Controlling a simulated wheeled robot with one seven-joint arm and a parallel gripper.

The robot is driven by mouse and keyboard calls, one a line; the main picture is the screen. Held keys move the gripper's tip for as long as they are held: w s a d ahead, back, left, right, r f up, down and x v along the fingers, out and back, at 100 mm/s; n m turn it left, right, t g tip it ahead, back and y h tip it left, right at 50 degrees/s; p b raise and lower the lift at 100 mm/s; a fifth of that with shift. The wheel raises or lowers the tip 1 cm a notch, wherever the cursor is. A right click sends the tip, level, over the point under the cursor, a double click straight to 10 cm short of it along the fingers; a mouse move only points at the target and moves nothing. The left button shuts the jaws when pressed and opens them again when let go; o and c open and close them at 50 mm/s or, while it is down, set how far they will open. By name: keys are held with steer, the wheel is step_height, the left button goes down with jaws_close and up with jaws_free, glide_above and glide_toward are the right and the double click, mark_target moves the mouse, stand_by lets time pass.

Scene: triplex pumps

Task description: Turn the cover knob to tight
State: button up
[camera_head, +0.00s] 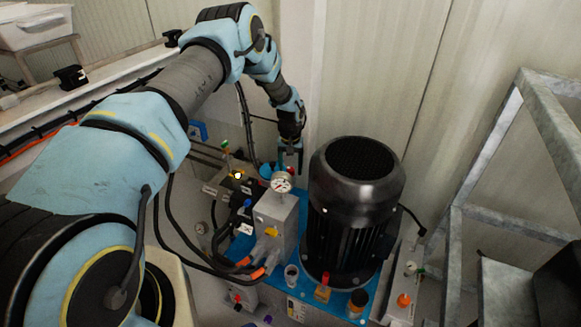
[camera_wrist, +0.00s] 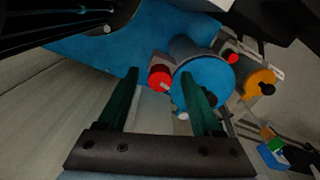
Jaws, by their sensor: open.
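In the wrist view a round blue cover (camera_wrist: 207,82) sits on a grey cylindrical body. A red knob (camera_wrist: 159,77) is at its left edge, and a second small red piece (camera_wrist: 232,58) is at its upper right. I cannot tell for sure which is the cover knob. My gripper (camera_wrist: 160,74) is open, and the red knob appears between its two green fingertips. The right finger overlaps part of the blue cover. I cannot tell whether anything touches. In the head view my gripper (camera_head: 290,163) points down behind the pressure gauge (camera_head: 282,182), near a blue round part (camera_head: 267,170).
A large black motor (camera_head: 352,210) stands close to the right of my gripper. A grey pump block (camera_head: 275,222) with hoses is in front. A pale wall is behind. A metal frame (camera_head: 485,160) stands at the right. An orange-yellow part (camera_wrist: 260,83) lies right of the cover.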

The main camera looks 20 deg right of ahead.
jaws_close()
stand_by(0.5)
